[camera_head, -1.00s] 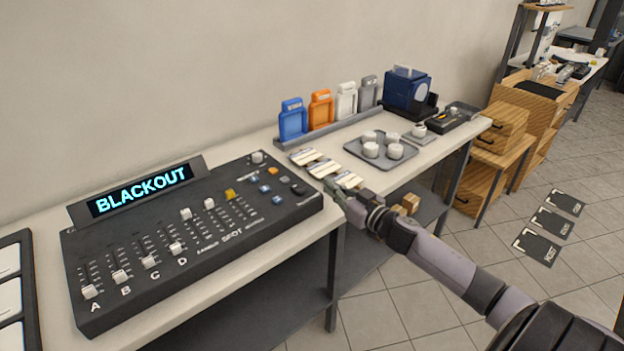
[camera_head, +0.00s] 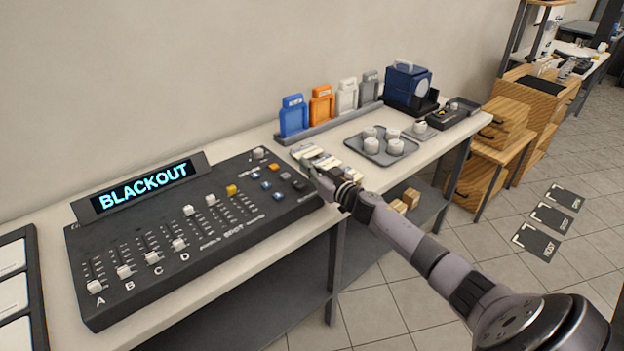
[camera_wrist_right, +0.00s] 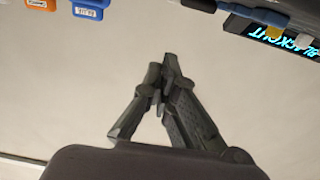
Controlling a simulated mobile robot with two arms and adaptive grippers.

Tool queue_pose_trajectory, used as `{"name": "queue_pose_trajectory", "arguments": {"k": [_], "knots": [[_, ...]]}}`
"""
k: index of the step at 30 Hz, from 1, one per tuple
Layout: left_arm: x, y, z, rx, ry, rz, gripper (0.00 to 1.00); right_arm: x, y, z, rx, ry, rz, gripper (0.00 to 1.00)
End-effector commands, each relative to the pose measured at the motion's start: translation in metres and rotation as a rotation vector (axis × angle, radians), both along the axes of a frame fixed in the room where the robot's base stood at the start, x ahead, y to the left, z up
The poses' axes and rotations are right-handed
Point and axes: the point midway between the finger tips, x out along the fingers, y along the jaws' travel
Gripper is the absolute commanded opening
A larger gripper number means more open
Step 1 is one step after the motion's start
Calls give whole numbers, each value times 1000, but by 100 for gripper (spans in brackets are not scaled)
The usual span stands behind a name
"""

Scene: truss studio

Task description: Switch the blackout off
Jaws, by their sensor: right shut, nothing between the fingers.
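The dark lighting console (camera_head: 208,254) lies on the near end of the white bench. Its tilted display (camera_head: 145,187) reads BLACKOUT in lit cyan letters. Small coloured buttons sit at its right end, with a dark button (camera_head: 299,184) nearest the corner. My right gripper (camera_head: 308,169) is just beyond this corner, beside the dark button, with its fingers together and empty. Contact with the button cannot be told. My left gripper is not in view.
Pale cards (camera_head: 325,161) lie behind my right gripper. A tray (camera_head: 365,155) with white cylinders, a rack of coloured tags (camera_head: 321,105) and a blue machine (camera_head: 407,87) stand farther along the bench. A dark framed panel (camera_head: 37,290) is left of the console.

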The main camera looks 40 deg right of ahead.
Motion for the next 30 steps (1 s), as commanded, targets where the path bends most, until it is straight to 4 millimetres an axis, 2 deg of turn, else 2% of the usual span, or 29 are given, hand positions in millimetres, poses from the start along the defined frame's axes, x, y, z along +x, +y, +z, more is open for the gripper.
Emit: {"name": "queue_pose_trajectory", "arguments": {"k": [1,3,9,22,26,30], "knots": [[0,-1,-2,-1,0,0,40,-5,1,-13,6,4,0,0],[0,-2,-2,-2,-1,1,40,-9,0,-22,5,4,-1,0],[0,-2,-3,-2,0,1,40,-14,0,-36,3,2,0,0],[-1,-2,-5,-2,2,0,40,-16,-1,-40,1,0,0,0],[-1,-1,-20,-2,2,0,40,-17,0,-47,7,-23,3,0],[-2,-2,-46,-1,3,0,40,-19,0,-56,12,-74,3,0]]}}
